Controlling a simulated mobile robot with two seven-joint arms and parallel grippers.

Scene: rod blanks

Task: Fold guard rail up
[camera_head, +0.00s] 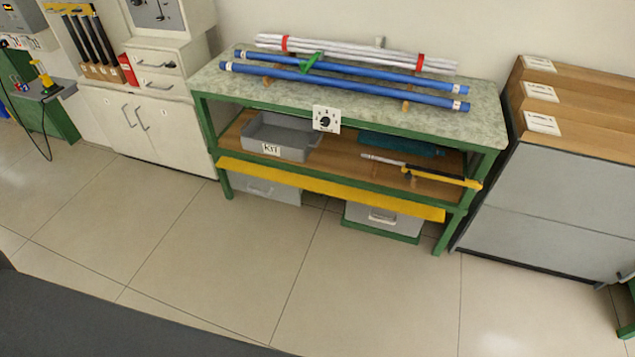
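A long yellow guard rail (330,188) runs along the front of the green-framed workbench (475,118). It hangs at the level of the lower shelf's front edge, sloping down to the right in the picture. A shorter yellow piece (452,178) with a black part shows at the shelf's right end. Whether it joins the rail I cannot tell. Neither of my grippers is in view.
Blue rods (345,82) and a red-banded bundle of white rods (350,52) lie on the bench top. A grey KIT tray (283,133) is on the shelf; grey drawers (383,218) are below. Cabinets flank the bench. The tiled floor (330,285) in front is clear.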

